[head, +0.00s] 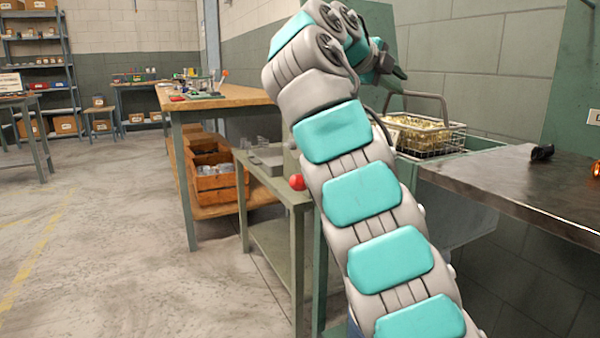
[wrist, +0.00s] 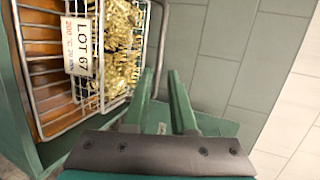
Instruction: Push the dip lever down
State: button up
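A wire basket (head: 428,135) full of brass-coloured springs sits in the green tank (head: 478,143) at the right. It also shows at the upper left of the wrist view (wrist: 97,50), with a "LOT 67" tag. A red ball knob (head: 297,182) shows beside my arm at the green stand; the arm hides what it is fixed to, and I cannot tell if it belongs to the dip lever. No lever shows clearly. My gripper (wrist: 160,75) is open and empty, its fingers apart beside the basket's edge. In the head view it is partly hidden behind my wrist.
A dark metal bench (head: 520,185) stands at right with a small black object (head: 541,152). A green wall (wrist: 215,50) is close to the tank. A wooden crate (head: 213,180) and wooden-topped workbench (head: 225,97) stand behind left.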

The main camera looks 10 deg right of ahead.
jog(key=shift+s+d+r+n+y, duration=0.3)
jog(key=shift+s+r+n, duration=0.1)
jog(key=shift+n, duration=0.1)
jog(key=shift+c, duration=0.7)
jog(key=s+n+y+p, duration=0.1)
jog(key=n, duration=0.1)
jog(key=s+d+n+y+p, duration=0.1)
jog(key=n, duration=0.1)
jog(key=s+d+n+y+p, duration=0.1)
jog(key=n, duration=0.1)
jog(key=shift+s+d+r, duration=0.1)
jog(key=shift+s+d, duration=0.05)
jog(key=shift+s, duration=0.2)
grip_shut()
jog(key=s+a+f+n+g+y+p, duration=0.1)
jog(key=s+a+n+y+p, duration=0.1)
jog(key=n, duration=0.6)
jog(key=s+a+f+n+g+y+p, duration=0.1)
jog(key=s+a+n+y+p, duration=0.1)
jog(key=s+a+n+y, duration=0.2)
jog(key=s+a+f+n+g+y+p, duration=0.1)
jog(key=s+a+f+n+y+p, duration=0.1)
jog(key=s+a+n+y, duration=0.2)
jog(key=shift+a+n+y, duration=1.75)
jog(key=shift+n+y, duration=1.55)
jog(key=shift+n, duration=1)
jog(key=shift+f, duration=0.1)
